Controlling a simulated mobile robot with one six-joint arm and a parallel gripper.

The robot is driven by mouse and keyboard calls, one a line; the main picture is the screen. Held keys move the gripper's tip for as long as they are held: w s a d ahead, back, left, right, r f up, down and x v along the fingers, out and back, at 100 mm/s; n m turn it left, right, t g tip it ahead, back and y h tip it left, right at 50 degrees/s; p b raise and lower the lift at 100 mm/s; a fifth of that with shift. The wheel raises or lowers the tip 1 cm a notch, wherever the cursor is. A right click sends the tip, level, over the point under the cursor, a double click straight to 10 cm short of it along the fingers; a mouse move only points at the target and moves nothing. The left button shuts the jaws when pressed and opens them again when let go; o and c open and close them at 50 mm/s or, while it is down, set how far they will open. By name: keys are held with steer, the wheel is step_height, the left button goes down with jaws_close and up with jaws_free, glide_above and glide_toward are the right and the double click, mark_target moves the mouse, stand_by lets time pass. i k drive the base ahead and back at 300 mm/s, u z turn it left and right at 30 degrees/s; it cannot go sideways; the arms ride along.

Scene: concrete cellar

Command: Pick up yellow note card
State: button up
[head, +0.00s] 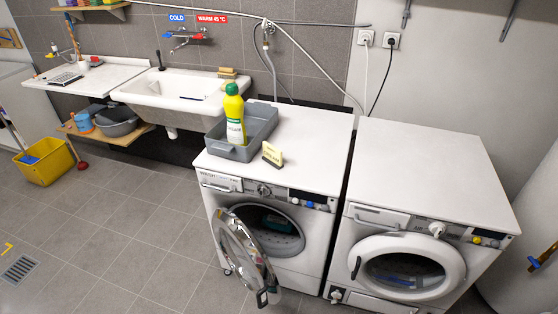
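A small pale yellow note card (272,153) with dark marks stands tilted on top of the left washing machine (312,150), near its front edge. It is just right of a grey tray (262,125) and its lower edge looks dark. A yellow bottle with a green cap (235,115) stands in the tray, left of and behind the card. My gripper is not in view.
The washer's round door (243,255) hangs open into the floor space in front. A white dryer (425,180) stands to its right, its top bare. A sink (180,95) and a yellow bucket (45,163) are at left. The tiled floor at front left is mostly clear.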

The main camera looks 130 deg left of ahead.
mark_target(272, 155)
steer(key=u, duration=4.15)
steer(key=i, duration=0.1)
steer(key=z, duration=2.95)
steer(key=k, duration=0.2)
steer(key=u, duration=2.35)
steer(key=k, duration=0.3)
steer(key=u, duration=1.6)
